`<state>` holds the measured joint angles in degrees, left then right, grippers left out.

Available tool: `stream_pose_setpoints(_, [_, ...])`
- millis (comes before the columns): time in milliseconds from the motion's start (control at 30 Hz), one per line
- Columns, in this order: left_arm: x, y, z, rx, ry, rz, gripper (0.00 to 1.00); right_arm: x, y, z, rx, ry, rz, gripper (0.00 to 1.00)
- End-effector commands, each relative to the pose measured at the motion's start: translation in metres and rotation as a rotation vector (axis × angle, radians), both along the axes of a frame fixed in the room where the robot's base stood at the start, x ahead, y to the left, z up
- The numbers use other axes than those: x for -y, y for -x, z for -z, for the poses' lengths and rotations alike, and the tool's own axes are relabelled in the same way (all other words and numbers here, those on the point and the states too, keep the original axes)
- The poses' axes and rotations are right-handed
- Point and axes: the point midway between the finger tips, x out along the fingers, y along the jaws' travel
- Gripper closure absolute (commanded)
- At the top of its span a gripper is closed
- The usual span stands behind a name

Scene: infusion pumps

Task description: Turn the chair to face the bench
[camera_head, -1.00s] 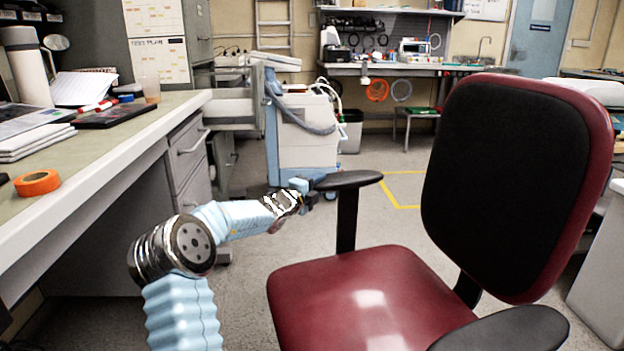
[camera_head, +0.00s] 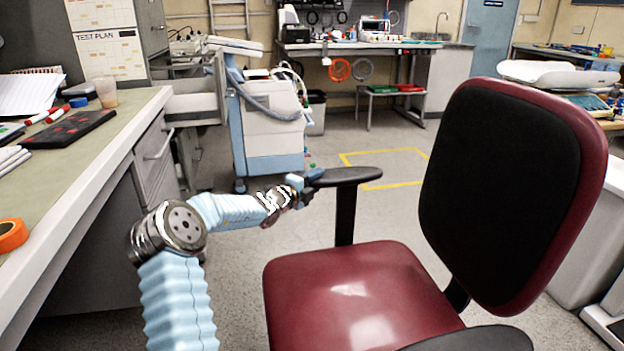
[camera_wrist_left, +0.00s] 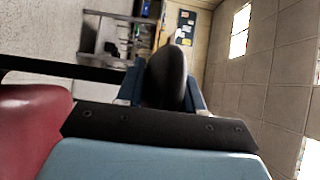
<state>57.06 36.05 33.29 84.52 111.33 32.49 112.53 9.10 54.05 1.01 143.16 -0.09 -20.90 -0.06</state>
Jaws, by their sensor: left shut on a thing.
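The chair has a red seat (camera_head: 350,295), a black-centred backrest (camera_head: 495,190) with a red rim on the right, and black armrests. The seat faces left, toward the bench (camera_head: 110,150) along the left side. My left gripper (camera_head: 312,180) is shut on the front end of the far armrest (camera_head: 345,176). In the left wrist view the armrest (camera_wrist_left: 168,78) sits between the two fingers, and the red seat shows at the left edge. The near armrest (camera_head: 475,340) is cut off by the bottom edge. My right gripper is not in view.
A blue and white machine (camera_head: 270,130) stands behind the gripper, beside an open drawer (camera_head: 195,105). An orange tape roll (camera_head: 12,234) and a dark tablet (camera_head: 68,129) lie on the bench.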

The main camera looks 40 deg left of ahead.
Motion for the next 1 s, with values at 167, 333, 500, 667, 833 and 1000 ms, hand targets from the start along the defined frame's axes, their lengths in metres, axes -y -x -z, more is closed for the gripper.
stream_pose_setpoints(167, [-0.002, 0.000, -0.001, 0.001, -0.002, -0.004, 0.56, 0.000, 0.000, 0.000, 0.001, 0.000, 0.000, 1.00])
stream_pose_setpoints(333, [-0.001, 0.000, 0.000, 0.000, -0.001, -0.002, 0.43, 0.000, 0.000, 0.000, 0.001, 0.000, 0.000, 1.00])
stream_pose_setpoints(500, [0.000, 0.000, 0.000, -0.001, -0.001, -0.001, 0.43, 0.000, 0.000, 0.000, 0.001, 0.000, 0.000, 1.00])
stream_pose_setpoints(667, [-0.002, 0.012, 0.000, -0.002, -0.002, -0.002, 0.43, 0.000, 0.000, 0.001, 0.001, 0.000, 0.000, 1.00])
stream_pose_setpoints(833, [-0.005, 0.049, 0.000, -0.004, -0.003, -0.004, 0.43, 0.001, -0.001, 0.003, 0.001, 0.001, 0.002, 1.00])
stream_pose_setpoints(1000, [-0.007, 0.091, 0.000, -0.004, -0.003, -0.004, 0.43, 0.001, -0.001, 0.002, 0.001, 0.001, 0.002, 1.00])
